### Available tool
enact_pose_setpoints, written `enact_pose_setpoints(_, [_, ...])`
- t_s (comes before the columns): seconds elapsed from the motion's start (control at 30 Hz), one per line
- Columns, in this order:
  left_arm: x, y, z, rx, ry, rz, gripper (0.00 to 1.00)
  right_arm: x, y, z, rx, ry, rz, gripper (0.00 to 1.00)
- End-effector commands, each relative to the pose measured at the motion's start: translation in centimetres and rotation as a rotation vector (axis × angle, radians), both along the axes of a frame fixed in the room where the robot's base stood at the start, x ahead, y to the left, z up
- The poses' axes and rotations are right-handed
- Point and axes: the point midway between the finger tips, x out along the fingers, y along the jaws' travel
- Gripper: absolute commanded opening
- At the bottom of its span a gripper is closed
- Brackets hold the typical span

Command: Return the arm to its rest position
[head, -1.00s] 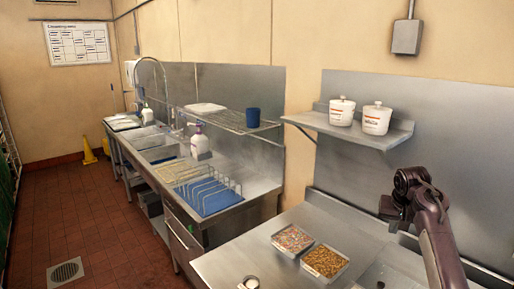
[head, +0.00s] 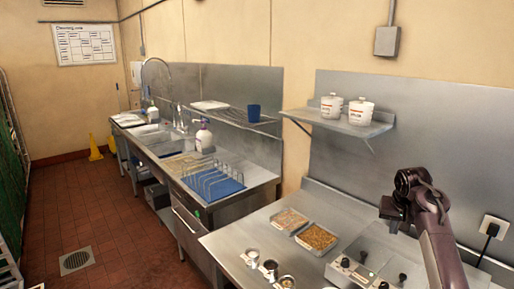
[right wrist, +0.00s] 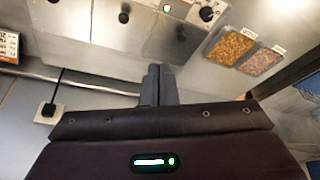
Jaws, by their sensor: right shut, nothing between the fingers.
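My right arm comes in from the lower right in the head view. Its dark gripper (head: 390,210) is held above the steel counter (head: 340,205), clear of it, with the fingers small and partly hidden. In the right wrist view the two grey fingers of the gripper (right wrist: 158,72) are together, with nothing between them. My left gripper is not in view.
Two food trays (head: 318,238) and small round containers (head: 269,268) sit on the counter, with a knobbed appliance (head: 355,272) at the front. A wall shelf (head: 345,125) holds two white tubs (head: 360,110). A sink unit with a dish rack (head: 213,185) stands left.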

Motion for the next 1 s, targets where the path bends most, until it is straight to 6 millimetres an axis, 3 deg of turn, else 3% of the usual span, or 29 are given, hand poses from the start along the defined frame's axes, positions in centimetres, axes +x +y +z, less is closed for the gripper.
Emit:
enact_pose_setpoints(0.37, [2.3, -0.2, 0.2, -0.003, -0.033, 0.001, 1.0, -2.7, 1.6, -4.7, -0.058, 0.021, 0.054, 0.0])
enact_pose_setpoints(0.63, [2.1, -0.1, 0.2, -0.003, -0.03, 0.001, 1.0, -7.0, 4.2, -9.7, -0.114, 0.04, 0.136, 0.0])
enact_pose_setpoints(0.77, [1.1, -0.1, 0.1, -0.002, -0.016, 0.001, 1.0, -11.1, 6.7, -13.0, -0.139, 0.053, 0.207, 0.0])
enact_pose_setpoints(0.9, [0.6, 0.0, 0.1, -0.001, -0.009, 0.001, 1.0, -17.4, 10.2, -16.0, -0.151, 0.063, 0.309, 0.0])
enact_pose_setpoints(1.0, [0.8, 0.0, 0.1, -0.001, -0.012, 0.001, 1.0, -22.3, 12.9, -17.2, -0.142, 0.066, 0.378, 0.0])
